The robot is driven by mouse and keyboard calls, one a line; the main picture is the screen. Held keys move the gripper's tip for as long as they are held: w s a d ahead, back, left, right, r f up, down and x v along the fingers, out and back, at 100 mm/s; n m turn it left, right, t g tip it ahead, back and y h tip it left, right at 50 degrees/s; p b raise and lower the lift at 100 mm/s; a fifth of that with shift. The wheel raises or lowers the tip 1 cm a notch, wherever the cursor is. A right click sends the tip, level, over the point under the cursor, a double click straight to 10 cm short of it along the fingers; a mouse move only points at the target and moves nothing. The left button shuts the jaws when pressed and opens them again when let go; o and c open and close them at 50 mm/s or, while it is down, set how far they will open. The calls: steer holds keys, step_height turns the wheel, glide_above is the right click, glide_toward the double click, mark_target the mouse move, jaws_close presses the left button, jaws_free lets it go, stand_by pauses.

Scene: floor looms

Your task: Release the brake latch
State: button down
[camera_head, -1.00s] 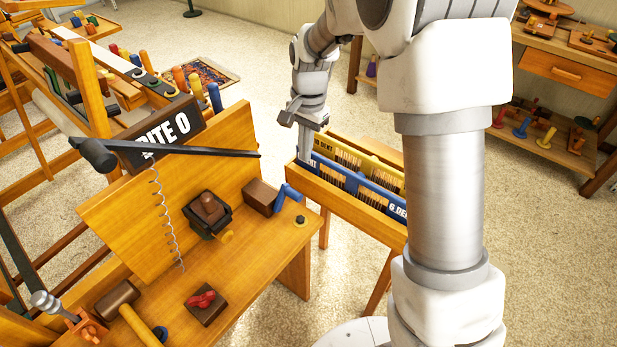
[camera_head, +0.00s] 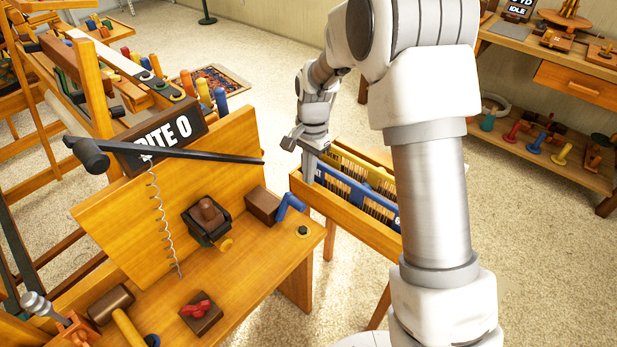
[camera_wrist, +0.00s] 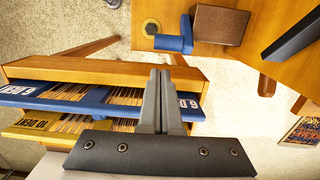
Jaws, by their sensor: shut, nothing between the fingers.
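Several candidates for a brake latch are on the wooden bench. A brown block with a blue bent lever (camera_head: 290,205) sits near its right end, beside a dark round knob (camera_head: 303,231). In the wrist view the blue lever (camera_wrist: 174,43) lies against its brown block (camera_wrist: 218,26). A red handle (camera_head: 196,308) lies on a small dark block at the front. I cannot tell which one is the latch. My gripper (camera_head: 308,182) is shut and empty over the rack of reeds, right of the bench. In the wrist view its fingertips (camera_wrist: 160,72) are below the blue lever, apart from it.
The rack (camera_head: 345,222) holds blue and yellow reed frames. A long black bar (camera_head: 200,155) crosses above the bench beside a coiled spring (camera_head: 163,215). A brown mallet (camera_head: 111,304) lies at the front left. Shelves (camera_head: 570,70) stand at the back right.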

steer(key=f+b, duration=0.1)
steer(key=f, duration=0.2)
steer(key=f+b, duration=0.1)
steer(key=f, duration=0.3)
steer(key=shift+s+a+f, duration=0.2)
steer(key=shift+f, duration=0.1)
